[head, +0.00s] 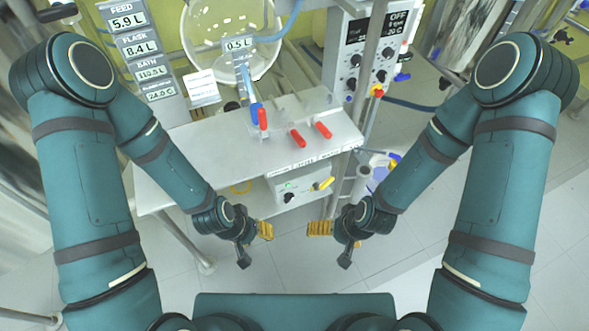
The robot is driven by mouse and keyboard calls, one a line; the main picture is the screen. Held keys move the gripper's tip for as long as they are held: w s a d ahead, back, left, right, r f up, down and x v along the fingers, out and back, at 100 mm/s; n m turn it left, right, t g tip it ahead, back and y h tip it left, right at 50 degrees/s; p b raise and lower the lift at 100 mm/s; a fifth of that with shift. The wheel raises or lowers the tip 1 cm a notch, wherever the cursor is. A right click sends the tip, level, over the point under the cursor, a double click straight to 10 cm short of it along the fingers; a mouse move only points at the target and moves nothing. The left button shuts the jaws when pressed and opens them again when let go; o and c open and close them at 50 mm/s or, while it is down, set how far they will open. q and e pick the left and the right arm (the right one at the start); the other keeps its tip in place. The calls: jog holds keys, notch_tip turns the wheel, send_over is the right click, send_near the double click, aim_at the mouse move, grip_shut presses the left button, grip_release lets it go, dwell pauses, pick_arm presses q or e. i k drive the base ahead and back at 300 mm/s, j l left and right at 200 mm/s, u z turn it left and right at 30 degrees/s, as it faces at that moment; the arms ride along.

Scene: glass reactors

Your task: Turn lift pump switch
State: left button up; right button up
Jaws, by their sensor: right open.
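A pale control box (300,186) hangs under the front edge of the grey shelf. Neither gripper touches the box.
Red handles (297,138) stand on the grey shelf (190,165) above the box. A glass vessel (215,40) and a controller reading OFF (362,55) are behind. A metal post (345,150) rises beside the box. The floor between my grippers is clear.

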aim_at(288, 196)
jog(key=i+l+u, duration=0.15)
jog(key=l, duration=0.45)
jog(key=i+l+u, duration=0.1)
jog(key=l, duration=0.5)
jog(key=i+l+u, duration=0.15)
jog(key=l, duration=0.45)
jog(key=l+u, duration=0.1)
jog(key=l, duration=0.5)
jog(key=i+l, duration=0.1)
jog(key=i, duration=0.4)
jog(key=j+u, duration=0.05)
